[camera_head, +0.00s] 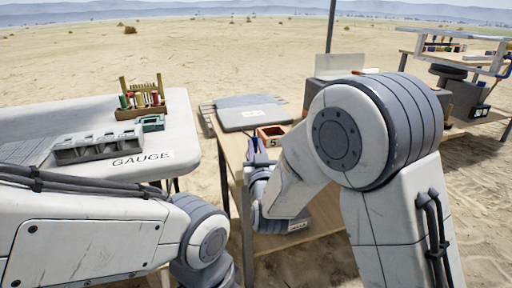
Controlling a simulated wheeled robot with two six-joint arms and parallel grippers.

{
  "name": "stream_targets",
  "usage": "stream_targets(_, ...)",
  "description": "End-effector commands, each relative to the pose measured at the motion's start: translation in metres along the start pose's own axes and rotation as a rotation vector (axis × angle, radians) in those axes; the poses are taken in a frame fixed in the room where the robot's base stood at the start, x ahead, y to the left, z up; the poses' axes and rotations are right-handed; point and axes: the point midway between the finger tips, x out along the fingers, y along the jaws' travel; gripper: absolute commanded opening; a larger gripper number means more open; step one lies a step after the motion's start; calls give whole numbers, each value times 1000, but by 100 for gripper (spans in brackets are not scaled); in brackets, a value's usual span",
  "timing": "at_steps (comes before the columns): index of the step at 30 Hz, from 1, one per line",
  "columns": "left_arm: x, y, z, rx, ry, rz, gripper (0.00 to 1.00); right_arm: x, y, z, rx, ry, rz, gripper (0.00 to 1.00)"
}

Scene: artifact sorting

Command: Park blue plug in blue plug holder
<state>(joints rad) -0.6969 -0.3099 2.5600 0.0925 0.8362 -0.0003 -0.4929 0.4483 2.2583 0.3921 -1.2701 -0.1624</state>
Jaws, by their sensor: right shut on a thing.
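My right arm comes in from the right and bends down over the wooden table (232,154). My right gripper (262,175) is small and mostly covered by its own wrist, just in front of an orange box (272,131) marked 5. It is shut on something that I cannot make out. I cannot pick out the blue plug or the blue plug holder; the right arm hides much of the table. My left arm crosses the lower left, and its gripper is outside the picture.
A white table (183,130) at left bears a grey slotted block (98,149), a GAUGE label, a green case (151,123) and a rack of colored items (140,100). A grey flat case (250,115) lies behind the orange box. Shelves (470,60) stand far right.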

Motion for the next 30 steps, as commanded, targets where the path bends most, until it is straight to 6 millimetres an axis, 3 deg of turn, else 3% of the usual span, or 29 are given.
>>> stream_targets(22, 19, -1, 1, 0, 0, 0, 0, -2, 0, 20, 0, 0, 0, 0)
stream_targets(23, 18, -1, 1, 0, 0, 0, 0, -2, 0, 19, 0, 0, 0, 22)
stream_targets(25, 18, -1, 1, 0, 0, 0, 0, -2, 0, 18, 0, 0, 0, 49)
stream_targets(26, 18, -1, 1, 0, 0, 0, 0, -2, 0, 18, 0, 0, 0, 53)
stream_targets(30, 18, -1, 1, 0, 0, 0, 0, -2, 0, 18, 0, 0, 0, 53)
